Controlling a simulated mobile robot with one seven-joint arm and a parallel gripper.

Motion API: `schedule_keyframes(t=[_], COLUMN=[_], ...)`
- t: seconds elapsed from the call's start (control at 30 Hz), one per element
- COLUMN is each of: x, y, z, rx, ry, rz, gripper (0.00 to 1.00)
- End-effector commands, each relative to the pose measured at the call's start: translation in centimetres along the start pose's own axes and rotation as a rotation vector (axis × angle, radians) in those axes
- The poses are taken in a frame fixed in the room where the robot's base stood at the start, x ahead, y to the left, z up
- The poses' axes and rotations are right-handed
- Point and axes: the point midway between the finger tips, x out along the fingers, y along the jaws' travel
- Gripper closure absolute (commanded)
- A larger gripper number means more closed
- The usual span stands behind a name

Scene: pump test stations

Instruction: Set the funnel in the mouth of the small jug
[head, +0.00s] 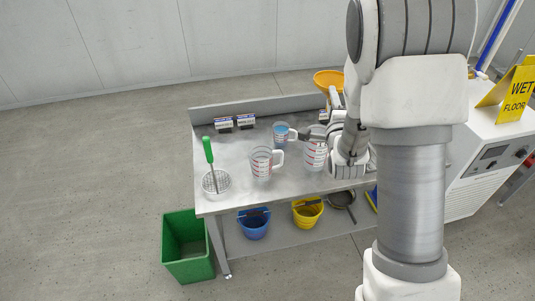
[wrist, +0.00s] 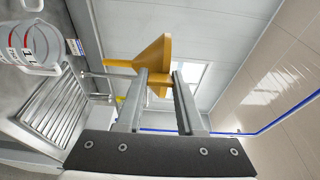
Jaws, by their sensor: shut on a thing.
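My gripper (wrist: 162,80) is shut on the orange funnel (wrist: 155,50), with part of the funnel between its fingertips. In the wrist view the funnel's narrow spout points left and its wide cone is at the right. In the head view the funnel (head: 328,80) is held up above the back of the bench, apart from the jugs. Three clear jugs stand on the bench: a front one (head: 261,163), a small-looking one with blue in it (head: 281,136) behind, and a larger one (head: 315,154) at right, partly hidden by my arm. A jug with red marks (wrist: 38,45) shows at the wrist view's left.
The metal bench (head: 232,150) also holds a green-handled brush in a round holder (head: 216,184) and small labelled boxes (head: 245,121). Blue (head: 254,228) and yellow (head: 307,214) buckets sit on the lower shelf. A green bin (head: 188,262) stands at left, and a wet floor sign (head: 515,88) at right.

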Motion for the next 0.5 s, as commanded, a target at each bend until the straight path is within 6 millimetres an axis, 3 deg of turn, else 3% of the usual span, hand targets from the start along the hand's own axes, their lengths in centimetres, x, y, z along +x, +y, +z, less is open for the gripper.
schedule_keyframes(t=[0.03, 0.5], x=[0.0, 0.0], y=[2.6, 14.1], z=[0.0, 0.0], rx=[0.0, 0.0], ry=[0.001, 0.0], rz=[0.0, 0.0], gripper=[1.0, 1.0])
